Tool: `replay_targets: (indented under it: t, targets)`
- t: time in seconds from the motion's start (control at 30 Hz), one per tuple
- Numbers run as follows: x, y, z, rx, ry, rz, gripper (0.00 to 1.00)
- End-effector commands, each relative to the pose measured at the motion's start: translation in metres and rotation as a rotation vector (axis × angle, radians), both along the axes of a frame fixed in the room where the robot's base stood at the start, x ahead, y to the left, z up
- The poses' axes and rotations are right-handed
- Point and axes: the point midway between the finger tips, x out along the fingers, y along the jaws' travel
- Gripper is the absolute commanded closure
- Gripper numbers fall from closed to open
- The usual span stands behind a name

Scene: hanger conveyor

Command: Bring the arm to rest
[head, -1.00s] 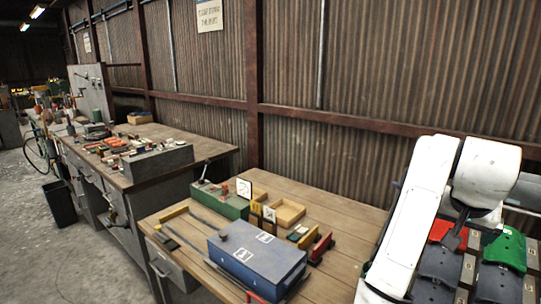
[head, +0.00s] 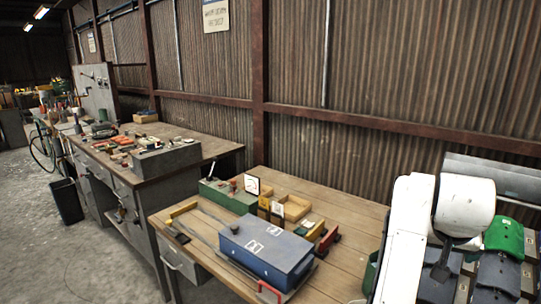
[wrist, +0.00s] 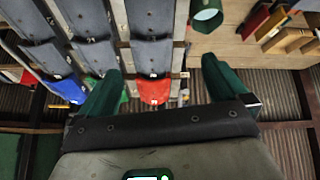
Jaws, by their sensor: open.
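My white arm (head: 408,230) stands at the right of the head view, in front of the conveyor; my gripper cannot be made out there. In the wrist view my gripper (wrist: 161,68) has two green fingers spread wide apart, with nothing between them held. Beyond the fingers are rows of dark grey curved conveyor pieces (wrist: 152,20). A red end piece (wrist: 154,90) shows between the fingers, apparently farther off. A blue end piece (wrist: 66,89) lies left of them. In the head view a green piece (head: 505,236) sits beside my arm.
A wooden bench (head: 345,213) left of my arm carries a blue box (head: 265,250), a green box (head: 228,196) and small trays. A green open cylinder (wrist: 207,16) shows near the bench in the wrist view. A cluttered second bench (head: 150,187) stands farther back. Corrugated wall runs behind.

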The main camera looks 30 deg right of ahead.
Motion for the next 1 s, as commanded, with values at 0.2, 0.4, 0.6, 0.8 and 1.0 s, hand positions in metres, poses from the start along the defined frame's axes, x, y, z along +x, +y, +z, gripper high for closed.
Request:
replay_targets:
  t: [0.2, 0.4, 0.6, 0.8, 1.0]
  targets:
    - [0.001, 0.026, -0.048, -0.024, 0.077, 0.138, 0.0]
    - [-0.008, 0.073, -0.118, -0.014, 0.176, 0.348, 0.0]
    - [-0.037, 0.133, -0.19, 0.054, 0.268, 0.567, 0.0]
    - [-0.091, 0.201, -0.253, 0.176, 0.348, 0.77, 0.0]
    - [-0.141, 0.253, -0.288, 0.297, 0.395, 0.898, 0.0]
